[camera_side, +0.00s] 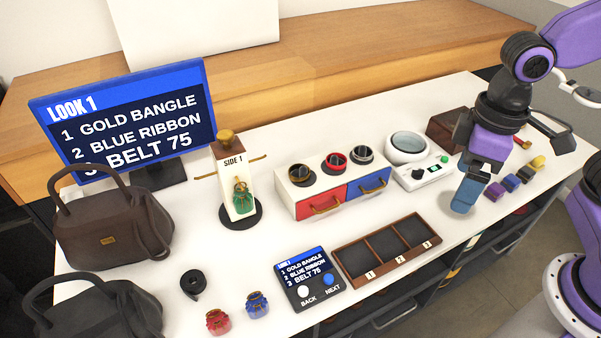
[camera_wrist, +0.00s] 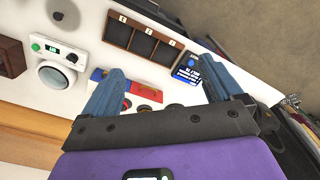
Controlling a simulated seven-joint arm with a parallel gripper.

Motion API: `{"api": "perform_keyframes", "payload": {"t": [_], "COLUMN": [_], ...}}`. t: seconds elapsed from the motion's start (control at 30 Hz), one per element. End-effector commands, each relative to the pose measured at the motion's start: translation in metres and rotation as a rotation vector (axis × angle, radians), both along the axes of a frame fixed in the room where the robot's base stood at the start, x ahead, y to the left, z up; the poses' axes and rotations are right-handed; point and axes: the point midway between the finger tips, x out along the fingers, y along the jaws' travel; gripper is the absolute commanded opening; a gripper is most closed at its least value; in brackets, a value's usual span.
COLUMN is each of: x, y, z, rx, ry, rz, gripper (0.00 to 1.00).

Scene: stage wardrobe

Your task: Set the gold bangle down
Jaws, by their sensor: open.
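A gold-toned bangle (camera_side: 301,174) sits on the leftmost dark round pad on top of the white drawer unit (camera_side: 290,195). A red bangle (camera_side: 335,161) and a silver one (camera_side: 362,154) sit on the pads beside it. My gripper (camera_side: 464,203) hangs over the right part of the table, apart from the bangles, its blue fingers pointing down. In the wrist view my gripper (camera_wrist: 160,80) shows its two fingers wide apart with nothing between them. The bangles there are small and partly hidden behind the gripper. A wooden tray (camera_side: 336,251) has three empty compartments numbered 1 to 3.
A screen (camera_side: 130,118) lists gold bangle, blue ribbon and belt 75. A white scale-like device (camera_side: 408,165) and brown box (camera_side: 447,127) stand near my gripper. A SIDE 1 stand (camera_side: 234,170), bags (camera_side: 112,220) and button panel (camera_side: 310,277) occupy the left and front. Several coloured blocks (camera_side: 512,183) lie right.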

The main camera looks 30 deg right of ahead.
Motion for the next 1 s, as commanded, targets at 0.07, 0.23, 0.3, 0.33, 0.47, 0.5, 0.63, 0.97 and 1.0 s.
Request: {"api": "perform_keyframes", "payload": {"t": [0.07, 0.23, 0.3, 0.33, 0.47, 0.5, 0.63, 0.97, 1.0], "x": [0.027, 0.081, 0.104, 0.113, 0.155, 0.168, 0.208, 0.301, 0.31], "y": [0.02, 0.055, 0.067, 0.072, 0.091, 0.097, 0.111, 0.125, 0.125], "z": [0.003, 0.007, 0.008, 0.007, 0.005, 0.004, -0.002, -0.029, -0.033], "rx": [-0.002, -0.002, -0.003, -0.003, -0.002, -0.001, -0.001, -0.002, -0.001], "ry": [0.004, 0.01, 0.013, 0.014, 0.017, 0.019, 0.021, 0.029, 0.029], "rz": [-0.139, -0.438, -0.561, -0.614, -0.844, -0.913, -1.143, -1.724, -1.794], "gripper": [0.93, 0.93, 0.93, 0.93, 0.93, 0.93, 0.93, 0.93, 0.93]}}
